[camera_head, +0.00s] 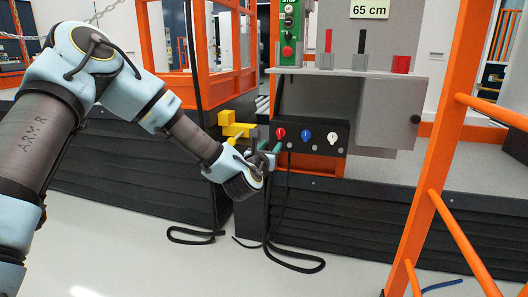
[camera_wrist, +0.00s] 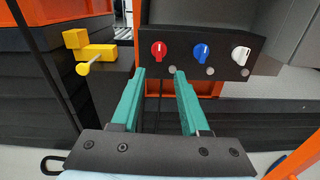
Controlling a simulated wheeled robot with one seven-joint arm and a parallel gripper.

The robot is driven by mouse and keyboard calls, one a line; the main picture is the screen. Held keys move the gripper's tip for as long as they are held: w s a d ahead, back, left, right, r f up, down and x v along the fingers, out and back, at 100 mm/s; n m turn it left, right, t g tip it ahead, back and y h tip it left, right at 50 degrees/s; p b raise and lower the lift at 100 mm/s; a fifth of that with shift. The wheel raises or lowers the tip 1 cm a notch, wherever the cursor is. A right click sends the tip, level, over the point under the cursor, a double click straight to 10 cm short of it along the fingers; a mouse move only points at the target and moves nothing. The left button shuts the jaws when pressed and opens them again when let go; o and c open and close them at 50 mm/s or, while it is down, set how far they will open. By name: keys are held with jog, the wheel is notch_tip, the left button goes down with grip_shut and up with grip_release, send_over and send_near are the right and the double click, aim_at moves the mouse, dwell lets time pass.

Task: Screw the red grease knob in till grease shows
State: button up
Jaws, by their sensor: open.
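The red knob (camera_wrist: 159,50) is the leftmost of three knobs on a black panel (camera_wrist: 223,66). In the head view the red knob (camera_head: 281,133) shows just beyond my gripper (camera_head: 266,150). In the wrist view my gripper (camera_wrist: 157,75) is open, its two teal fingers spread and empty. The fingertips lie a little below the red knob in the picture, with the knob above the gap between them. I cannot tell how far the tips are from the panel. A grey round spot (camera_wrist: 163,70) sits under the red knob. I see no grease that I can make out.
A blue knob (camera_wrist: 202,53) and a white knob (camera_wrist: 241,54) sit right of the red one. A yellow handle (camera_wrist: 93,50) juts out at left. An orange post (camera_head: 440,150) stands at right. A black cable (camera_head: 290,258) lies on the floor.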

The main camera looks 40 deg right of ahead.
aim_at(279, 134)
jog(key=shift+n, duration=0.4)
jog(key=b+x, duration=0.1)
jog(key=x, duration=0.9)
jog(key=shift+w+d+r, duration=0.1)
jog(key=shift+w+d, duration=0.2)
grip_shut()
